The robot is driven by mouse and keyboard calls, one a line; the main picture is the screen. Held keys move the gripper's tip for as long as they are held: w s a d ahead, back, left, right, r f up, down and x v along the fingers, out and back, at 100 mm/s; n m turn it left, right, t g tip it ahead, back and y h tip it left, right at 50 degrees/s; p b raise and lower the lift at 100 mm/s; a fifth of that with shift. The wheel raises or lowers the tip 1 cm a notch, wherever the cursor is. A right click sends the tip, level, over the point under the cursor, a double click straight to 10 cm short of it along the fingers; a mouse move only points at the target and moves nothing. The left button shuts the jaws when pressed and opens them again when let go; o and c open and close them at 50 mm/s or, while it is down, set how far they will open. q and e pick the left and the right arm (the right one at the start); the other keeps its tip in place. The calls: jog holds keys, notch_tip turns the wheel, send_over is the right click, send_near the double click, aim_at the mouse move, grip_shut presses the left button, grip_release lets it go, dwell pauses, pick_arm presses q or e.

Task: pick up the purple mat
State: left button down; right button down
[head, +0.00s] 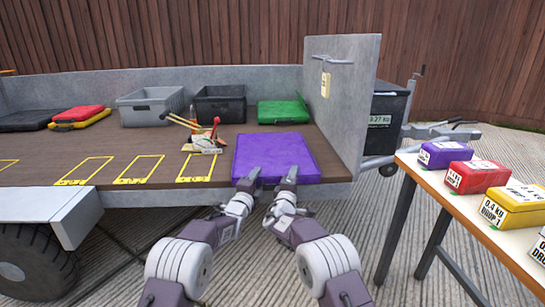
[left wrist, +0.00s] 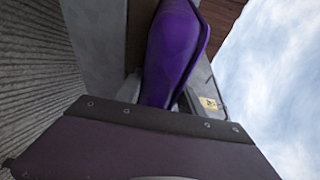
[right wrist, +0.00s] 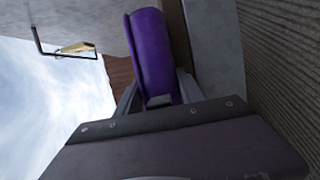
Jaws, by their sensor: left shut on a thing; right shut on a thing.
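The purple mat (head: 274,152) lies on the trailer's brown bed near its right end, its front edge at the bed's front edge. It also shows in the left wrist view (left wrist: 174,50) and in the right wrist view (right wrist: 152,55). My left gripper (head: 247,182) is shut on the mat's front edge, left of its middle. My right gripper (head: 288,180) is shut on the same edge, to the right of the left one. The fingertips are partly hidden by the grippers' own bodies and the mat. I cannot tell whether the mat is lifted off the bed.
The trailer's grey end wall (head: 341,105) stands right of the mat, a green case (head: 283,112) behind it, and levers (head: 205,140) to its left. Grey (head: 152,106) and black (head: 220,104) crates stand farther back. A table (head: 470,215) with colored boxes is at right.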

pick_arm(q)
jog(key=shift+r, duration=0.1)
pick_arm(e)
jog(key=shift+r, duration=0.1)
